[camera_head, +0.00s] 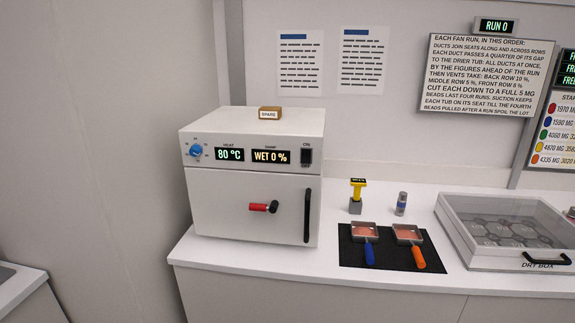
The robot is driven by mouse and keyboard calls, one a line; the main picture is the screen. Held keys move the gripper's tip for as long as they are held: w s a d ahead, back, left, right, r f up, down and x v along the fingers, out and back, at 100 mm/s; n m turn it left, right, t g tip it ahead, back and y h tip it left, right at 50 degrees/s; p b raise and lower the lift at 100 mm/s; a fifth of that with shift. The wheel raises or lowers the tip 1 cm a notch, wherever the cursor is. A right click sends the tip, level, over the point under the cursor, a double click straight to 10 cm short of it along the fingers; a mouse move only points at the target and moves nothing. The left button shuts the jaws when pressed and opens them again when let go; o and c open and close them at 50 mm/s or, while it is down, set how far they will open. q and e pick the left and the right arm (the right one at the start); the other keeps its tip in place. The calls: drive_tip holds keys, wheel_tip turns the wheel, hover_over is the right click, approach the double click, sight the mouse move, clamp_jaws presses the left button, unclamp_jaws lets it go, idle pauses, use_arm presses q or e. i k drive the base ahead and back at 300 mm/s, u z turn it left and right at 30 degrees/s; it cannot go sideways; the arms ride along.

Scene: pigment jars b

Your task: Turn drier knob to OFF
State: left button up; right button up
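The drier (220,185) is a white box standing on the left part of the counter. Its blue knob (195,151) is at the upper left of the front, with small blue marks around it; I cannot read which mark it points to. The HEAT display (229,154) reads 80 °C and the other display (271,157) reads WET 0 %. A black rocker switch (306,156) marked ON above and OFF below sits at the upper right of the front; its position is too small to tell. Neither gripper is in view.
The drier's front has a red-and-black lever (263,207) and a black vertical handle (307,215). A SPARE block (270,113) lies on top. Right of it are a black mat (390,260) with two scoops, a yellow-topped tool (357,190), a small jar (401,203) and the dry box (490,263).

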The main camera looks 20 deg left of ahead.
sight(196, 150)
drive_tip(key=z, duration=0.25)
drive_tip(key=i, duration=0.2)
drive_tip(key=u, duration=0.95)
